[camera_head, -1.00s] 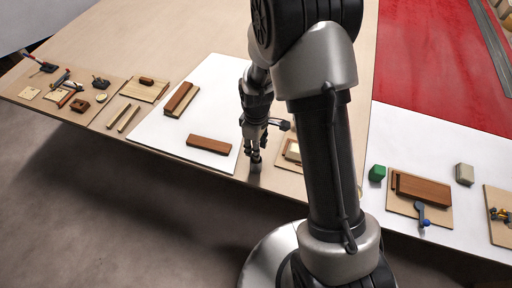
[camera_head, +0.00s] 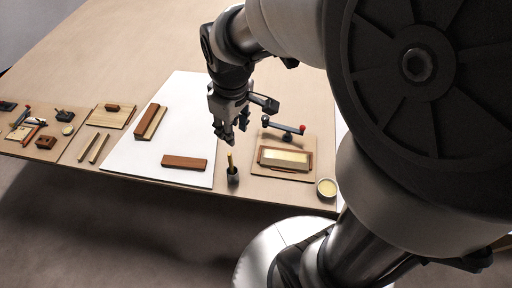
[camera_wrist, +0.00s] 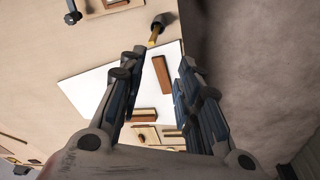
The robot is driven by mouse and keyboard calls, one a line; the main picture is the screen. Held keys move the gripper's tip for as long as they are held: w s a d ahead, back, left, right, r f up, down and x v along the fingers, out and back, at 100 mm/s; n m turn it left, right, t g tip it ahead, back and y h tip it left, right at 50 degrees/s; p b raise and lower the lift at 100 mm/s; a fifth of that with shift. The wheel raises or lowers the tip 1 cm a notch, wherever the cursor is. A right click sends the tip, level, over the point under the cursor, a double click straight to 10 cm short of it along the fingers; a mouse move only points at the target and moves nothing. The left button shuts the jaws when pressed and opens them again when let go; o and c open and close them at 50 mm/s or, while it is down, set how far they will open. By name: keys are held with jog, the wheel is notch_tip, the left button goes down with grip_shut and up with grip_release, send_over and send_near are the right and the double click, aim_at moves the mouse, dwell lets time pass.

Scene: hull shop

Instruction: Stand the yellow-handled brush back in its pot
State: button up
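The brush's yellow handle (camera_head: 230,160) sticks up, nearly upright, from a small dark pot (camera_head: 232,176) near the table's front edge. In the wrist view the handle (camera_wrist: 153,39) shows with the pot (camera_wrist: 160,21) at its far end; the brush's lower end is hidden in the pot. My gripper (camera_head: 228,138) is just above the handle's top and seems apart from it. In the wrist view my gripper (camera_wrist: 162,58) has its fingers spread, with nothing held between them.
A white sheet (camera_head: 190,110) with wooden blocks lies left of the pot. Right of it are a board (camera_head: 303,148) with a framed pale piece, a red-ended tool (camera_head: 285,128) and a small round dish (camera_head: 326,188). Several tools lie at far left.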

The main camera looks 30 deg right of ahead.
jog(key=s+r+m+t, duration=0.1)
jog(key=s+r+m, duration=0.2)
jog(key=s, duration=0.4)
jog(key=s+r+m+t, duration=0.1)
jog(key=s+r+m, duration=0.1)
jog(key=s+r, duration=0.3)
jog(key=s, duration=0.3)
jog(key=shift+m+t, duration=0.4)
jog(key=shift+f+b, duration=0.85)
jog(key=shift+b, duration=0.1)
